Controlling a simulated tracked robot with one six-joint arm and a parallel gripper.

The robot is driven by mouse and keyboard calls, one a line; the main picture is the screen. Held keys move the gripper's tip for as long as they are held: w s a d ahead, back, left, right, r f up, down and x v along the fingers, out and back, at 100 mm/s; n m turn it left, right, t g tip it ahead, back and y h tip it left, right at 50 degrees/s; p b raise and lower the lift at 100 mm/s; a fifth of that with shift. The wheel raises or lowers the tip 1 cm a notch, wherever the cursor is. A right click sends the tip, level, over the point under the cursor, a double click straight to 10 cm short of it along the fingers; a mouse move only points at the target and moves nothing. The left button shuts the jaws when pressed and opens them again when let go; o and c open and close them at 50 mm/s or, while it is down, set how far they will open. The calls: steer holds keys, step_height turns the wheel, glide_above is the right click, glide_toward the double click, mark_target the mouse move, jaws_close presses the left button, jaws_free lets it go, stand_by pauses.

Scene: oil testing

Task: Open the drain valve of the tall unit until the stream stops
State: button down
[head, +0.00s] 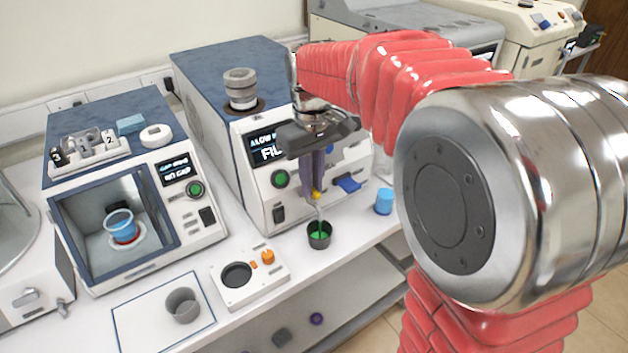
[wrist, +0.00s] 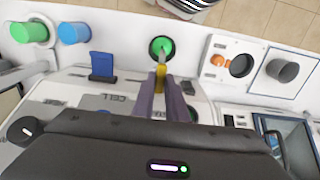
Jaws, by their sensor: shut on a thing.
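The tall unit (head: 218,95) is a white box with a blue top and a lit display, partly hidden behind my gripper. Its yellow drain valve (head: 317,195) sits low on the front; it also shows in the wrist view (wrist: 160,79). My gripper (head: 314,186) points down with its purple fingers shut on the yellow valve. In the wrist view my gripper (wrist: 160,95) covers part of the front panel. A thin pale spout or stream runs down from the valve to a dark cup (head: 320,242) with green inside. I cannot tell whether liquid is flowing.
A blue cup (head: 384,201) stands right of the dark cup. A blue tab (head: 347,184) juts from the unit's front. To the left are a small white station (head: 250,285), a grey cup (head: 183,306) on a framed mat, and an open-fronted tester (head: 192,170).

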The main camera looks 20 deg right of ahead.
steer(key=shift+w+r, duration=0.15)
steer(key=shift+w, duration=0.05)
steer(key=c, duration=1.8)
jaws_free()
steer(key=shift+s, duration=0.1)
steer(key=shift+o, duration=0.2)
step_height(320, 180, up, 14)
steer(key=shift+f, duration=0.25)
